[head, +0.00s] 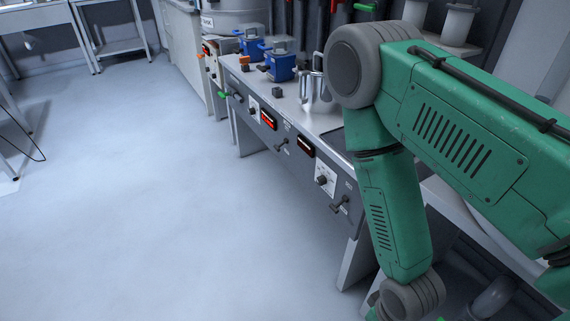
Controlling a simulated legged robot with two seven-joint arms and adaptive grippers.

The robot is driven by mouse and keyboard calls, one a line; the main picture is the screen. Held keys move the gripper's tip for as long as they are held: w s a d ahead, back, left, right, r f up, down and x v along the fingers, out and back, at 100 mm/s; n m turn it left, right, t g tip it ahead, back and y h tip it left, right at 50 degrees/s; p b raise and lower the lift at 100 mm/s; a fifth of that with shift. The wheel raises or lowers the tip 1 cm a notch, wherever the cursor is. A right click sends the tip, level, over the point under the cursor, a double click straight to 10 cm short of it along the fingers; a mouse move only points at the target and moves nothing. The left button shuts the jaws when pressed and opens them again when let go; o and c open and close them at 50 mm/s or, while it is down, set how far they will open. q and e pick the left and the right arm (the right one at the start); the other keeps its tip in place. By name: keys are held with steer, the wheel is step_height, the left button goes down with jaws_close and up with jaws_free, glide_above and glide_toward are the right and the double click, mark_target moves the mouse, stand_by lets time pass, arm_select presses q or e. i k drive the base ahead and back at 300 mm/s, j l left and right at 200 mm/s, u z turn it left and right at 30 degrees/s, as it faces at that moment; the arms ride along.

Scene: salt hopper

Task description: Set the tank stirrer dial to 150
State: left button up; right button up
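A dark control panel runs along the front of the bench. It has a dial on a pale plate near its close end (322,180) and a second, smaller dial on a pale plate farther along (252,111). I cannot tell which is the tank stirrer dial, and the scale numbers are too small to read. A grey tank (235,22) stands at the far end, partly cut off by the top edge. My green right arm fills the right side, in front of the bench's close end. Neither gripper is in view.
Levers (340,204) and red-lit displays (268,119) sit on the same panel. Blue devices (281,64) and a metal jug (318,88) stand on the bench top (290,103). The pale floor (140,200) left of the bench is clear. Tables (115,46) stand at the back left.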

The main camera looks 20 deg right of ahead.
mark_target(321, 180)
steer(key=i+z, duration=0.25)
steer(key=i, duration=0.15)
steer(key=i+j+z, duration=0.25)
steer(key=i, duration=0.15)
steer(key=i+l+z, duration=0.1)
steer(key=z, duration=0.25)
steer(key=i+z, duration=0.45)
steer(key=z, duration=0.25)
